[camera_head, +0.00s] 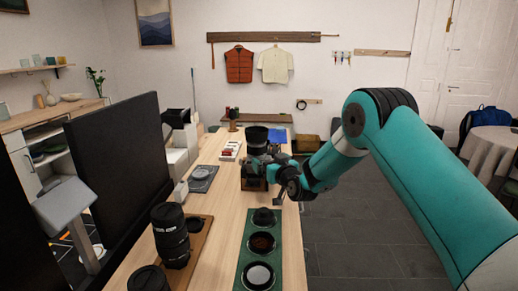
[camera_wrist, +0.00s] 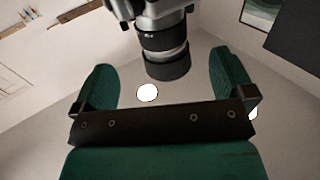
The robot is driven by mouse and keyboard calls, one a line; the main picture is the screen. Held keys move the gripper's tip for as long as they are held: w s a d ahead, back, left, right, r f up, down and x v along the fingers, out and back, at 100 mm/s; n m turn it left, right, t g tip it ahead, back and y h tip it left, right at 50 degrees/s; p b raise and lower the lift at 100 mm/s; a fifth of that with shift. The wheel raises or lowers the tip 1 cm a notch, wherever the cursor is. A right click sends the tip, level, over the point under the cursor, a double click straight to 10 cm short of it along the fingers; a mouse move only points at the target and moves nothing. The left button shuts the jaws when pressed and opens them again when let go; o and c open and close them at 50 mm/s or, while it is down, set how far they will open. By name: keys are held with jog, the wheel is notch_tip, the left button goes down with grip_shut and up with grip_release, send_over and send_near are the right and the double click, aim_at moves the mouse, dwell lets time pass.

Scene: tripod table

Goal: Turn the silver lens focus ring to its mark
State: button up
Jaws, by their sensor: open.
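The camera's lens (camera_head: 257,138) stands on a mount on the wooden table, with its dark front uppermost in the head view. In the wrist view the lens (camera_wrist: 167,65) hangs in from the top, with a grey body, dark bands and a narrow silver ring (camera_wrist: 166,51) between them. My gripper (camera_wrist: 160,62) is open, with one green finger on each side of the lens line and clear gaps to both. I cannot tell how deep the lens sits between the fingers. The ring's mark cannot be made out. In the head view my arm partly covers the camera's right side.
A green mat (camera_head: 239,279) with several round lens parts lies at the table's front right. A large black lens (camera_head: 171,238) stands on a brown board at the left. A dark screen (camera_head: 119,180) rises along the left. Floor (camera_head: 345,235) is clear at right.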

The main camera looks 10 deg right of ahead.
aim_at(263, 153)
jog(key=p+x, duration=0.1)
jog(key=x, duration=0.8)
jog(key=shift+s, duration=0.1)
jog(key=shift+c, duration=0.2)
jog(key=c, duration=0.9)
jog(key=shift+o, duration=0.2)
jog(key=b, duration=0.1)
jog(key=y+b, duration=0.1)
jog(key=shift+d+f+n+b, duration=0.25)
jog(key=shift+f+n+b, duration=0.05)
jog(key=shift+f, duration=0.1)
jog(key=shift+n+g+y+b, duration=0.3)
jog(key=shift+n+y+b, duration=0.15)
jog(key=shift+b, duration=0.35)
jog(key=y+b, duration=0.1)
jog(key=n+y+b, duration=0.1)
jog(key=shift+r+g+b, duration=0.3)
jog(key=shift+g+b, duration=0.05)
jog(key=shift+g, duration=0.05)
jog(key=shift+n+y, duration=0.25)
jog(key=shift+r, duration=0.1)
